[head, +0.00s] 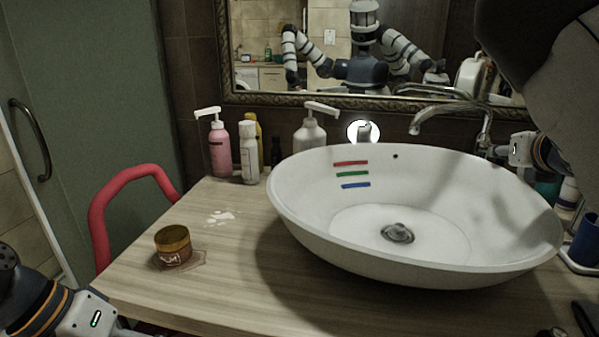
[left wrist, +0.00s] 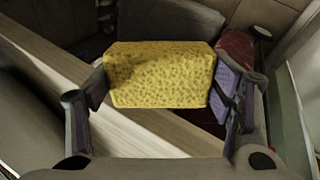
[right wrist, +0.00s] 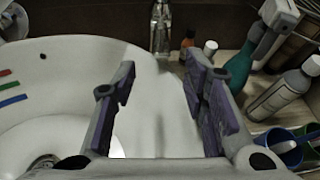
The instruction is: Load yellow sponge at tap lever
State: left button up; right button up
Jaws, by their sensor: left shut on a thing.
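The yellow sponge (left wrist: 160,75) is held between the two finger pads of my left gripper (left wrist: 162,90) in the left wrist view. In the head view only my left wrist shows at the lower left corner; its fingers and the sponge are out of that view. The chrome tap (head: 465,115) stands behind the basin at the right in the head view, and a chrome tap part (right wrist: 160,27) shows at the top of the right wrist view. I cannot clearly make out its lever. My right gripper (right wrist: 158,85) is open and empty, over the basin's right side near the tap.
The white basin (head: 300,215) carries red, green and blue marks. A brown jar (head: 173,246) sits at the counter's left. A pink pump bottle (head: 219,148) and other bottles stand behind. A blue cup (right wrist: 278,141) and bottles crowd the right. The front left counter is mostly clear.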

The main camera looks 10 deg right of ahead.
aim_at(496, 170)
pick_arm(q)
jog(key=shift+f, duration=0.5)
pick_arm(e)
jog(key=x, duration=0.5)
jog(key=shift+w+d+f, duration=0.1)
jog(key=shift+f, duration=0.1)
jog(key=shift+w+d, duration=0.1)
jog(key=shift+w, duration=0.2)
grip_shut()
